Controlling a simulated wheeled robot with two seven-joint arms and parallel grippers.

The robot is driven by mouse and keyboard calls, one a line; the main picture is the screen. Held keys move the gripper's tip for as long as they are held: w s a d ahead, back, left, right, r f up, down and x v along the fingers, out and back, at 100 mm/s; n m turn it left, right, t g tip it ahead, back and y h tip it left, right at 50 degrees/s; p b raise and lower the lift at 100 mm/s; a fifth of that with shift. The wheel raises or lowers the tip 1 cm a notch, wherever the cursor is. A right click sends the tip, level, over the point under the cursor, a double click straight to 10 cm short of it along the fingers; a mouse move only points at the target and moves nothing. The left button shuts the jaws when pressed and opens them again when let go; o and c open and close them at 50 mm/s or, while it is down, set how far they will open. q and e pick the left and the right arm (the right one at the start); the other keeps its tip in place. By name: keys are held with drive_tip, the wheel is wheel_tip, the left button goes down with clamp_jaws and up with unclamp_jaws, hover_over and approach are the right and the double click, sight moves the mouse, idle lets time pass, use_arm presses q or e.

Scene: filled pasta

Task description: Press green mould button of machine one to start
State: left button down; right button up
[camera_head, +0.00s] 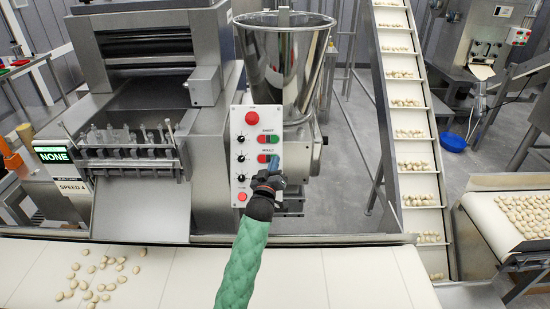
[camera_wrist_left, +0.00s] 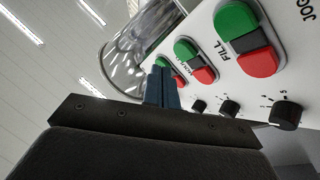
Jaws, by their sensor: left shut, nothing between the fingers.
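The control panel (camera_head: 252,200) of the machine with the NONE and SPEED 4 display stands upright in the middle of the head view. The mould pair is its second red-green row; its red half (camera_head: 263,158) shows there, and its green half is largely hidden behind my fingers. In the left wrist view the green mould button (camera_wrist_left: 185,51) shows to the right of my fingers. My left gripper (camera_head: 272,168), also in the left wrist view (camera_wrist_left: 161,75), has its blue fingers shut and empty, close in front of the panel. I cannot tell if they touch it. My right gripper is not seen.
Above is another red-green pair (camera_head: 263,139) and a red button (camera_head: 252,118); below, the fill pair (camera_wrist_left: 236,22) is hidden from the head view. Black knobs (camera_head: 241,158) line the left side. A steel hopper (camera_head: 284,65) stands behind. A conveyor (camera_head: 290,275) lies in front.

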use_arm(q)
drive_tip(key=s+r+p, duration=0.1)
drive_tip(key=s+r, duration=0.1)
drive_tip(key=s, duration=0.1)
drive_tip(key=shift+p, duration=0.35)
drive_tip(key=shift+f, duration=0.1)
idle(0.3)
